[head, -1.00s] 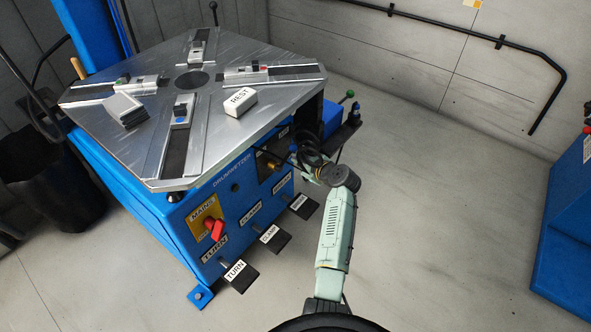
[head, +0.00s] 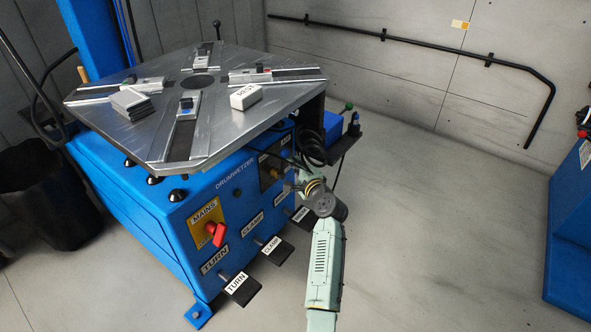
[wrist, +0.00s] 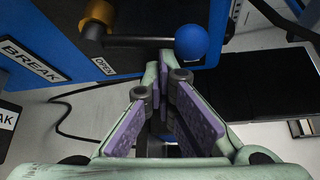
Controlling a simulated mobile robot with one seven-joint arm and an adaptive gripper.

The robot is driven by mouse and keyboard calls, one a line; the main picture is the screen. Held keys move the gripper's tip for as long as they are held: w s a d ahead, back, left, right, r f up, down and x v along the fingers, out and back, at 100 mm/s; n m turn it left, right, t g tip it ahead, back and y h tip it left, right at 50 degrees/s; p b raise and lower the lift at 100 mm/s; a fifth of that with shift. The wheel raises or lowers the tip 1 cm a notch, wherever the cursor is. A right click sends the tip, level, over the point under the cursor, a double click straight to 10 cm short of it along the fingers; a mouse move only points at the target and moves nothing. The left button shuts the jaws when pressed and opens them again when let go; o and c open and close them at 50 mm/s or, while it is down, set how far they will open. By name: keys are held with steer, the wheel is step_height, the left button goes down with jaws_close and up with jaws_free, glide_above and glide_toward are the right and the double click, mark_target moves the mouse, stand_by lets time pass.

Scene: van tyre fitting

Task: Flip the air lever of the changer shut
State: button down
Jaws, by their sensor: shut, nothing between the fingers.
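The air lever of the changer shows in the wrist view as a dark bar (wrist: 140,42) with a blue ball knob (wrist: 191,42) on its right end and a brass pivot (wrist: 97,18) at its left. It lies roughly level in that picture, with an OPEN label (wrist: 104,66) just below the bar. My gripper (wrist: 164,66) is shut and empty, its tips just below the bar and left of the knob; I cannot tell whether they touch. In the head view my arm reaches the front panel of the blue changer (head: 237,190), and my fingers are hard to make out there.
Pedals marked TURN (head: 242,288) and CLAMP (head: 276,250) stick out low from the changer. A red mains switch (head: 216,233) is on its front. A white block (head: 245,97) lies on the metal turntable (head: 225,125).

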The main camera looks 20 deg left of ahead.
steer(key=shift+s+a+r, duration=0.2)
steer(key=shift+s+r, duration=0.1)
steer(key=shift+s+p, duration=0.15)
steer(key=shift+p, duration=0.2)
stand_by(0.4)
